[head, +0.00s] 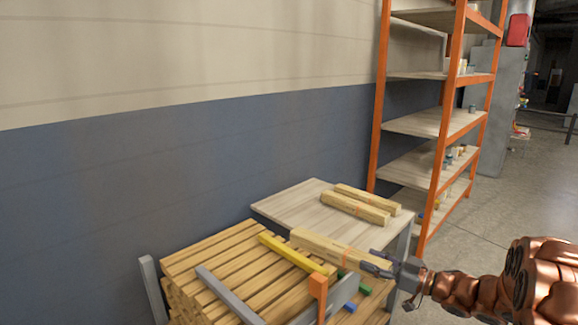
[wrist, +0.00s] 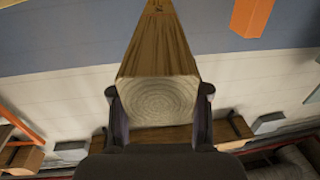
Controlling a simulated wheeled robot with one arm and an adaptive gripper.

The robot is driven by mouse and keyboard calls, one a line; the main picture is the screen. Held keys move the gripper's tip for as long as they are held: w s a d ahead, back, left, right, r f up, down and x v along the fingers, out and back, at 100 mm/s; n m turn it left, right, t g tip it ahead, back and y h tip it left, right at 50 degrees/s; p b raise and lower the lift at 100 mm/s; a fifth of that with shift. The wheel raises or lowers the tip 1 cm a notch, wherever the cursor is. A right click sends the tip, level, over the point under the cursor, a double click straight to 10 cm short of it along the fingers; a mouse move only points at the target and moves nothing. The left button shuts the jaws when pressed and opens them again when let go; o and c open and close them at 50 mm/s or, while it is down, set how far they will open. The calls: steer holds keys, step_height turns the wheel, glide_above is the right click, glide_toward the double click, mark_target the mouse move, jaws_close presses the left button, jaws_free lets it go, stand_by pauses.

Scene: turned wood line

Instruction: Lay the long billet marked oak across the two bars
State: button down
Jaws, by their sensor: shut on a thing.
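My gripper (head: 378,264) is shut on one end of a long pale wooden billet (head: 325,247). The billet points left from the jaws, above the slatted wood stack. In the wrist view the billet (wrist: 158,95) sits between both fingers, its ringed end face toward the camera. No oak lettering can be read on it. I cannot tell which are the two bars.
Two more billets, a nearer one (head: 350,209) and a farther one (head: 367,198), lie on the pale table (head: 290,207). An orange-topped post (head: 318,286) rises near the billet. An orange shelf rack (head: 378,110) stands behind at right. Open floor lies right.

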steer(key=a+r+p, duration=0.1)
steer(key=s+a+r+p, duration=0.1)
steer(key=a+p, duration=0.1)
steer(key=shift+s+a+r+p, duration=0.2)
steer(key=shift+a+r+p, duration=0.1)
steer(key=shift+r, duration=0.1)
step_height(320, 180, up, 10)
steer(key=p, duration=1.7)
